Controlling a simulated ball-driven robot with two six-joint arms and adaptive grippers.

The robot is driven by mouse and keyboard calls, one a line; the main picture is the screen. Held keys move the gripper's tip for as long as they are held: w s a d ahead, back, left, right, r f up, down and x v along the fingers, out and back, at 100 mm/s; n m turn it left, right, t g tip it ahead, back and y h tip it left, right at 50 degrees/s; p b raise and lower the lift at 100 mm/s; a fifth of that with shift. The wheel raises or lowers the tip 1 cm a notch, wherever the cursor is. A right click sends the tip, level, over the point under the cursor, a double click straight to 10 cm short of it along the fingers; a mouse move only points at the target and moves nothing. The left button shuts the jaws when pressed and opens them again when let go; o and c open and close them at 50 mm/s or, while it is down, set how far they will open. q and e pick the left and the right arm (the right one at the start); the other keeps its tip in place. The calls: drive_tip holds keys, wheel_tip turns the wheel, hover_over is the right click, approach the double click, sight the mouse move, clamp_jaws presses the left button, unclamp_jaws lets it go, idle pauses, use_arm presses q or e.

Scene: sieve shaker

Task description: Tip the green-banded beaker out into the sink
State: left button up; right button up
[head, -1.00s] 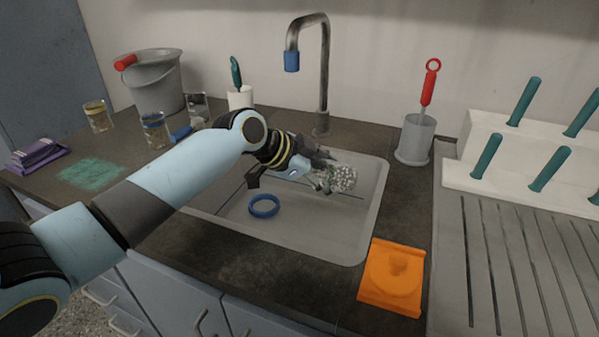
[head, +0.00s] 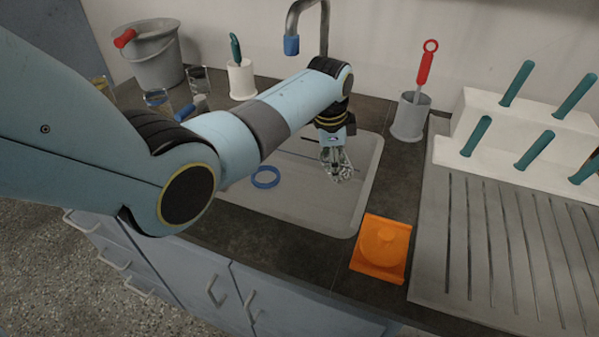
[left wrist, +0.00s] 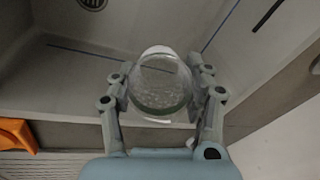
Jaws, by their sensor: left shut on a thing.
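My left gripper (head: 337,168) is shut on a clear glass beaker (left wrist: 160,85) and holds it over the right part of the grey sink (head: 310,208). The fingers point down in the head view, and the beaker shows only as a small speckled patch between them. In the left wrist view, the beaker sits between both fingers, with pale specks or droplets on its glass. My right gripper is not in view.
A blue ring (head: 265,177) lies in the sink, and the tap (head: 292,42) stands behind. Beakers (head: 156,97) and a grey bucket (head: 152,60) stand at the left. A cup with a red-handled brush (head: 410,118), an orange object (head: 381,248) and a draining board (head: 500,250) are at the right.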

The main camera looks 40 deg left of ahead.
sight(348, 162)
use_arm(q)
drive_tip(key=shift+w+d+f+g+y+b, duration=0.4)
drive_tip(key=shift+w+g+b, duration=0.2)
drive_tip(key=shift+b, duration=1.1)
drive_tip(key=shift+w+d+f+g+y+b, duration=0.45)
drive_tip(key=shift+g+b, duration=0.3)
drive_tip(key=shift+b, duration=0.9)
drive_tip(key=shift+w+d+f+g+y+b, duration=0.25)
drive_tip(key=shift+w+g+y+b, duration=0.35)
drive_tip(key=shift+b, duration=1.1)
drive_tip(key=shift+r+g+b, duration=0.2)
drive_tip(key=shift+g+b, duration=0.05)
drive_tip(key=shift+b, duration=0.3)
